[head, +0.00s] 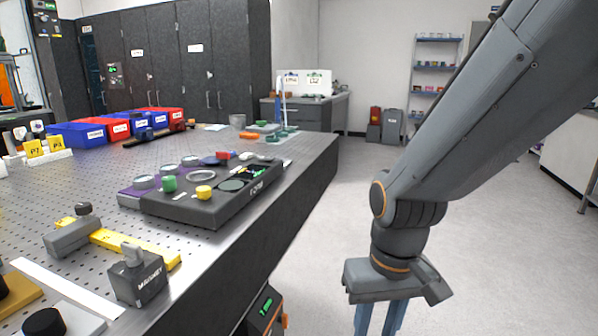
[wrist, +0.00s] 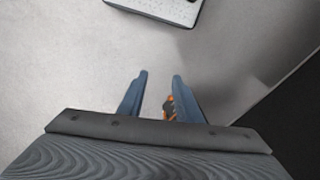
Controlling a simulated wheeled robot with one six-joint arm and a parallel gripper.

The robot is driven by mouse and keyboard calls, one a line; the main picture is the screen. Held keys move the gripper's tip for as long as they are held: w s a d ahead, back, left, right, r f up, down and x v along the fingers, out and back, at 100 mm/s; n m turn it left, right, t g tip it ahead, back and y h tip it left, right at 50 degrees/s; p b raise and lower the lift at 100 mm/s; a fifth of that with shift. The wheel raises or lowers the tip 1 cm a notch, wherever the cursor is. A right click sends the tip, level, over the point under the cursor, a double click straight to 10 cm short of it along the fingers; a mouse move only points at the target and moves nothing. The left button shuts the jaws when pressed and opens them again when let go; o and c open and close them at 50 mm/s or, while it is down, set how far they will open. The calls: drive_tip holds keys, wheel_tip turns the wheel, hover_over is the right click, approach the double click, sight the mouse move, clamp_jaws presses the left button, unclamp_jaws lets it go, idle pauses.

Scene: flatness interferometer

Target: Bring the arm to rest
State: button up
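My arm comes in from the upper right of the head view and bends down at the wrist. My gripper (head: 378,330) hangs pointing down over the open floor, to the right of the optical table (head: 225,190) and apart from it. The fingertips run past the bottom edge of the head view. In the wrist view my gripper (wrist: 160,75) shows two blue fingers spread apart, with nothing between them but floor and a small orange and dark thing lower down behind the fingers.
A tray of round optics (head: 215,205) lies near the table's edge. A magnetic block (head: 138,280) and yellow bar (head: 110,240) sit at the front. Red and blue bins (head: 80,135) stand behind. Pale floor (head: 330,220) is clear beside the table. Shelves (head: 436,70) stand far back.

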drive_tip(key=s+d+r+m+p, duration=0.1)
drive_tip(key=s+d+r+p, duration=0.1)
drive_tip(key=d+r+p, duration=0.4)
drive_tip(key=r+p, duration=0.1)
drive_tip(key=p, duration=0.2)
drive_tip(key=shift+d+r+m+h, duration=0.3)
drive_tip(key=shift+r, duration=0.05)
